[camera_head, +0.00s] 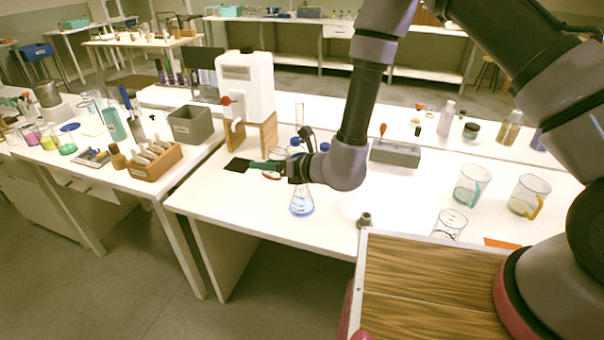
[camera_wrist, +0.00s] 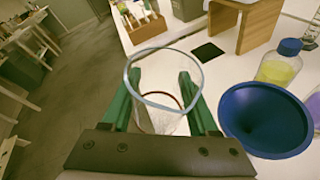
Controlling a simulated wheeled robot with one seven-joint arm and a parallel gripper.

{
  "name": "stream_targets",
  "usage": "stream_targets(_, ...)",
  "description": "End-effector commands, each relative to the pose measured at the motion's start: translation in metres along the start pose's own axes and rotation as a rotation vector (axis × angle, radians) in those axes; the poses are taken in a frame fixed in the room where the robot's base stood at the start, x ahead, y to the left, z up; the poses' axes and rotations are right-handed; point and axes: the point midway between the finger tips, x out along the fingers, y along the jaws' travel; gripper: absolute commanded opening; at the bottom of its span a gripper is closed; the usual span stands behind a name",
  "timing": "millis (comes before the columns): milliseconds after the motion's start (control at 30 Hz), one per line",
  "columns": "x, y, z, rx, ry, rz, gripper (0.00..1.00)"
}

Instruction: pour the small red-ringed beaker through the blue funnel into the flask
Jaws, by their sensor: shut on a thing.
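My gripper (camera_wrist: 157,75) is shut on the small clear beaker (camera_wrist: 164,121), whose red ring shows between the green fingers in the wrist view. Its open rim faces the camera; I cannot tell how much it holds. The blue funnel (camera_wrist: 265,118) is just right of the right finger, apart from the beaker's rim. In the head view my gripper (camera_head: 270,166) is above the table's left part. The conical flask (camera_head: 302,200), with blue liquid, stands on the table below and right of it. The funnel and the flask's neck are hidden there behind my arm.
A dark square mat (camera_head: 238,164) lies left of my gripper. A white container (camera_head: 246,85) sits on a wooden stand behind. Blue-capped bottles stand near the funnel, one with yellow liquid (camera_wrist: 278,69). A grey box (camera_head: 395,153) and several beakers stand to the right.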

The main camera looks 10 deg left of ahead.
Motion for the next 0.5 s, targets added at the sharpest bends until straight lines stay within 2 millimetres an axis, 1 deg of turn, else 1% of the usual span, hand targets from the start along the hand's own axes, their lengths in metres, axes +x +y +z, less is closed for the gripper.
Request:
stream_targets(133, 0.004, 0.003, -0.01, -0.061, 0.01, -0.022, 0.0)
stream_targets(500, 0.018, 0.004, -0.044, -0.301, 0.045, -0.121, 0.0)
